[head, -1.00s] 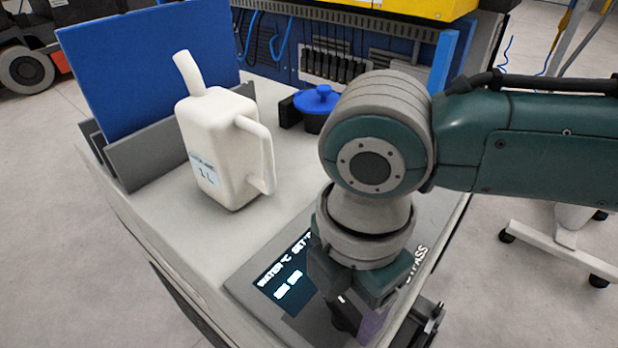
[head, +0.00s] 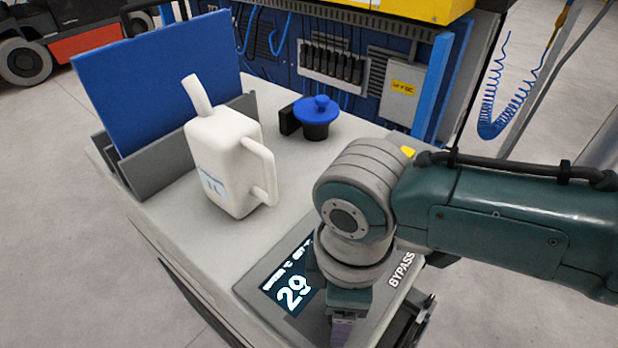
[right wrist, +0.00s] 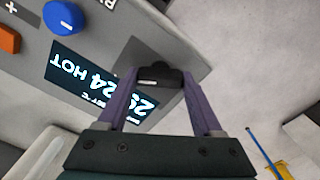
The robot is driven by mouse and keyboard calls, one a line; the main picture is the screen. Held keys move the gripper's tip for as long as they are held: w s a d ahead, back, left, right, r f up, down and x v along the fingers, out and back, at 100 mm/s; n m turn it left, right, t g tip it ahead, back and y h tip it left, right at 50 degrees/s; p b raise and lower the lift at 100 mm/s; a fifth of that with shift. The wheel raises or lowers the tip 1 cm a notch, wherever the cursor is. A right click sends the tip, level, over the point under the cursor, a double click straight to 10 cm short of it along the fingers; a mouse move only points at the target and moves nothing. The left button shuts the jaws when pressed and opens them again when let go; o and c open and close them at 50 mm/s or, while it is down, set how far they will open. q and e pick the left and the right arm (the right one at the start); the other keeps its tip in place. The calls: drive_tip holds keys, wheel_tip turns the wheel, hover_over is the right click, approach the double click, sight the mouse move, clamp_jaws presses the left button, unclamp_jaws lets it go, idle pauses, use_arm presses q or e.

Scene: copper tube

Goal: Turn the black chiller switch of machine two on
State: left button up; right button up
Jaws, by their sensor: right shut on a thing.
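The black chiller switch (right wrist: 160,77) sits on the grey control panel of the machine (right wrist: 120,30), at the panel's edge in the right wrist view. My right gripper (right wrist: 158,84) has its purple fingers on both sides of the switch and is shut on it. In the head view my right gripper (head: 342,328) points down at the panel, and it hides the switch. The dark display (head: 293,287) beside it is lit and shows 29; in the right wrist view the display (right wrist: 90,82) also reads 24 HOT. My left gripper is not in view.
A white jug (head: 222,165) and a black pot with a blue lid (head: 316,118) stand on the machine's top. A blue board (head: 160,85) stands behind the jug. A blue knob (right wrist: 63,17) and an orange button (right wrist: 8,39) are on the panel.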

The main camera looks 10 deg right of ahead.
idle(0.5)
drive_tip(key=o, duration=1.4)
drive_tip(key=shift+c, duration=0.2)
wheel_tip(320, 180, up, 10)
drive_tip(key=p, duration=0.2)
